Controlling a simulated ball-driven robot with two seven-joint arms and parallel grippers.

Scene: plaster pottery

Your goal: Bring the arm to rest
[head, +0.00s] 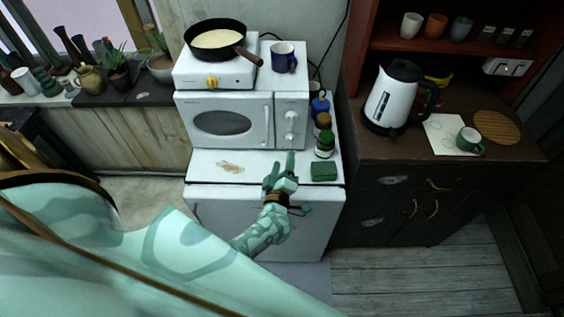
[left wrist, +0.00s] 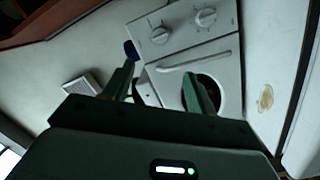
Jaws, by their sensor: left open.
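My left gripper (head: 280,170) is pale green and reaches in over the front of the white counter (head: 205,174). Its two fingers are spread apart with nothing seen between them. The left wrist view also shows the open fingers (left wrist: 159,84), with the white microwave (left wrist: 222,62) beyond them. A green sponge (head: 323,172) lies on the counter just right of the gripper, apart from it. A brownish stain (head: 230,167) is on the counter to its left and shows in the left wrist view too. My right gripper is not in view.
The microwave bears a hot plate with a black pan (head: 215,42) and a blue mug (head: 283,57). Several bottles (head: 324,143) stand right of the microwave. A kettle (head: 391,97) and a green mug (head: 469,141) stand on the dark cabinet. Wooden floor (head: 430,280) is clear.

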